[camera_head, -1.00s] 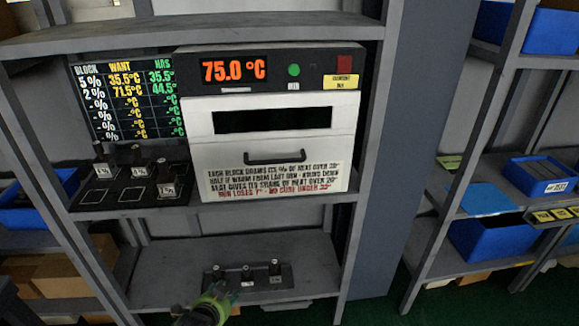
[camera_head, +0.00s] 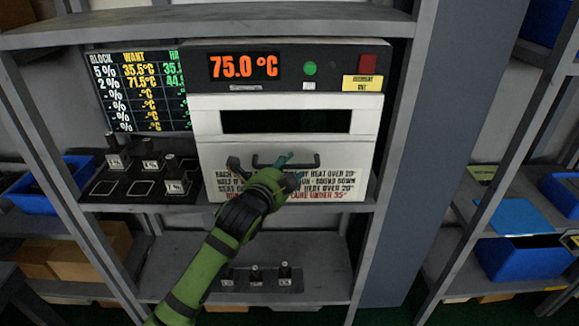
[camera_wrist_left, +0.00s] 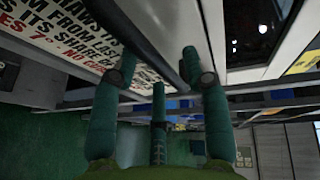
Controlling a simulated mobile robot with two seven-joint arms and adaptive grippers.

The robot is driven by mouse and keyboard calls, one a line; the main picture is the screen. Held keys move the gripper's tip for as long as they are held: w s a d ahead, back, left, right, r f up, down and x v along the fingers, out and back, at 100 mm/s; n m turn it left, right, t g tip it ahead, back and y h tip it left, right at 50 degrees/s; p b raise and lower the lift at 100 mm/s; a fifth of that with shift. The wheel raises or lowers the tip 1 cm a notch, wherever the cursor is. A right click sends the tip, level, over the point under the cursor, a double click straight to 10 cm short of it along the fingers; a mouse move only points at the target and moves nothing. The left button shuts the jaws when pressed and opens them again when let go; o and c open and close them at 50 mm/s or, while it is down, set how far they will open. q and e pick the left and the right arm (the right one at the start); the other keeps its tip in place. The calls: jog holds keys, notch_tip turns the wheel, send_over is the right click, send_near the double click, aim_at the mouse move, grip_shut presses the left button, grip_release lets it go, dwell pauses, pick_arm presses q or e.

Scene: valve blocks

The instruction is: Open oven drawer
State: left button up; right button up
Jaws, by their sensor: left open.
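The oven (camera_head: 205,125) is a white-fronted unit on a grey shelf, with a dark window and a 75.0 °C display. Its drawer front appears closed. A dark bar handle (camera_head: 262,162) crosses the front below the window and is partly hidden by my gripper. My left gripper (camera_head: 291,171), green with teal fingers, is at the handle in the head view. In the left wrist view the gripper (camera_wrist_left: 160,62) is open, and the handle (camera_wrist_left: 150,45) appears between its fingertips; I cannot tell whether they touch it. My right gripper is not in view.
Left of the oven, a black tray (camera_head: 104,187) holds several small weighted blocks under a temperature board (camera_head: 137,92). The lower shelf holds a dark rack (camera_head: 240,285) with three blocks. Shelf posts flank the oven. Blue bins (camera_head: 520,258) stand on the right shelves.

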pick_arm(q)
jog(key=shift+w+d+f, duration=0.1)
jog(key=shift+w+d, duration=0.1)
jog(key=shift+w, duration=0.45)
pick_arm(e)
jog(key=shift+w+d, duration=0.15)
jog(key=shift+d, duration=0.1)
pick_arm(q)
grip_shut()
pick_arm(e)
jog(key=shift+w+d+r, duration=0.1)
